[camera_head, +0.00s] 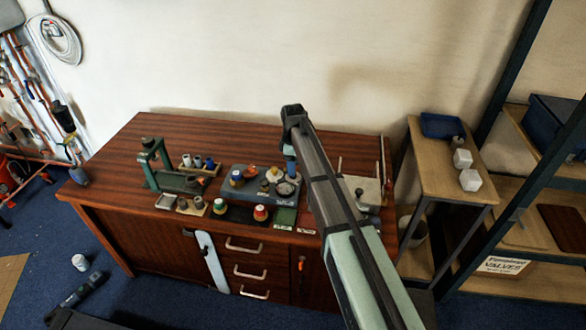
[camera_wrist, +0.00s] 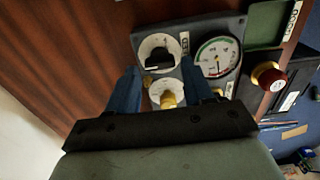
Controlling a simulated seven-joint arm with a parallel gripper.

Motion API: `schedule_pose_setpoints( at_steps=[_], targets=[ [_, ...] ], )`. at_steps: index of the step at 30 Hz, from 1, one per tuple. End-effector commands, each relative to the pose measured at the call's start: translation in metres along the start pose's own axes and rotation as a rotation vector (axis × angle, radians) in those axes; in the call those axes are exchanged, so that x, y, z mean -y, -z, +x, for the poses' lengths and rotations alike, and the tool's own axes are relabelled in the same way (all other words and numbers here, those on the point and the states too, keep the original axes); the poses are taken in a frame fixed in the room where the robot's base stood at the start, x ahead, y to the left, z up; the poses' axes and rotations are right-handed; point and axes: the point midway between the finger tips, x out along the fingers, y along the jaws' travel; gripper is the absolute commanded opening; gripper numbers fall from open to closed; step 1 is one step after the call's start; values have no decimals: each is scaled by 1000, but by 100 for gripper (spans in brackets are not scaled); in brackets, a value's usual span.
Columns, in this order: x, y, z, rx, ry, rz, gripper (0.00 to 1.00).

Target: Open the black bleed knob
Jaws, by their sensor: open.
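The black bleed knob (camera_wrist: 157,62) sits on a pale round plate on the grey manifold block, beside a round gauge (camera_wrist: 216,57), in the wrist view. My gripper (camera_wrist: 161,76) is open, with its two blue fingers apart over the block. The knob shows between and slightly beyond the fingertips; I see no contact. A brass-yellow fitting (camera_wrist: 168,99) shows between the fingers, nearer to the palm. In the head view the manifold (camera_head: 230,193) sits on the wooden bench, and my gripper (camera_head: 291,166) is over its right rear part. The knob cannot be made out clearly there.
A red-topped brass knob (camera_wrist: 268,75) lies beyond the gauge, near a green tray (camera_wrist: 268,22). On the bench, a green press-like tool (camera_head: 148,160) and small parts stand left of the manifold. A metal fixture (camera_head: 366,190) stands to the right. The bench's left rear is clear.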

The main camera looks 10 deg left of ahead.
Motion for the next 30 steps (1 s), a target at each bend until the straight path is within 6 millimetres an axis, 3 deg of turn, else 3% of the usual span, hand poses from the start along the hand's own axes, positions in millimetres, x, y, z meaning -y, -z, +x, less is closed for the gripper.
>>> schedule_pose_setpoints(
  at_steps=[6,17,30],
  targets=[
    [0,0,17,0,-1,0,51],
    [0,0,20,0,-1,0,51],
    [0,0,20,0,-1,0,10]
  ],
)
